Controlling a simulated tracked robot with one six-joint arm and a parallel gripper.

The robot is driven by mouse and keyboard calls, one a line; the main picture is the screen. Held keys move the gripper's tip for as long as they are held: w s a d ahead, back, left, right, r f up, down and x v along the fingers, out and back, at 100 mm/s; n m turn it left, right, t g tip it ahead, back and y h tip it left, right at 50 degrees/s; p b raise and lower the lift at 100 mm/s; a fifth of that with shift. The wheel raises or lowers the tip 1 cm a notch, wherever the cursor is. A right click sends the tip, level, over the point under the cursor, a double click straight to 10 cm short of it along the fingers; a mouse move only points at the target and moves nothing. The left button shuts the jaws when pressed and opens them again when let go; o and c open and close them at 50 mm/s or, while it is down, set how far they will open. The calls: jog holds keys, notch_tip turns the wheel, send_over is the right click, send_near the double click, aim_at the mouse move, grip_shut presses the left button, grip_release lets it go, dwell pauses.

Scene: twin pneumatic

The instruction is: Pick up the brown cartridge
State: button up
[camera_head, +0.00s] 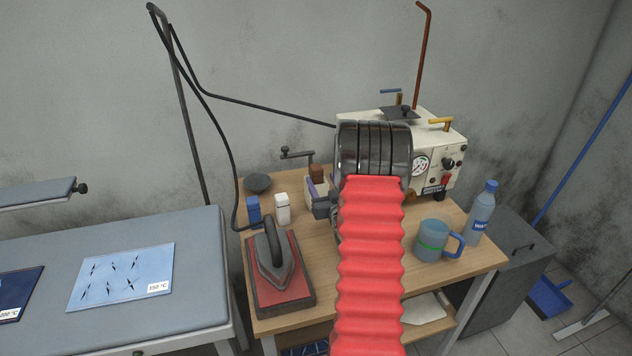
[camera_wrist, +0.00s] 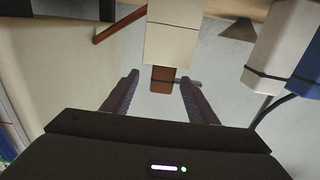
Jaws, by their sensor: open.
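The brown cartridge (camera_head: 317,173) is a small brown block near the back of the wooden table, left of the cream machine, with a dark crank handle beside it. In the wrist view a brown block (camera_wrist: 162,80) shows at the end of a cream block (camera_wrist: 172,40), between my finger lines. My gripper (camera_wrist: 160,97) is open, its two purple-grey fingers to either side of the brown block; I cannot tell whether they touch it. In the head view my red bellows arm hides most of my gripper; part of a purple finger shows beside the cream block.
The cream machine (camera_head: 440,150) stands right of my arm. A white block (camera_head: 283,209), a blue block (camera_head: 254,211) and an iron (camera_head: 274,257) stand at the left. A mug (camera_head: 432,241) and a bottle (camera_head: 481,212) stand at the right. Black hoses rise at the back left.

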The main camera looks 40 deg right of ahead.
aim_at(318, 177)
jog(key=shift+a+x, duration=0.15)
jog(key=shift+x, duration=1.15)
jog(key=shift+a+x, duration=0.1)
jog(key=shift+x, duration=1.2)
jog(key=shift+w, duration=0.15)
jog(key=c, duration=1.2)
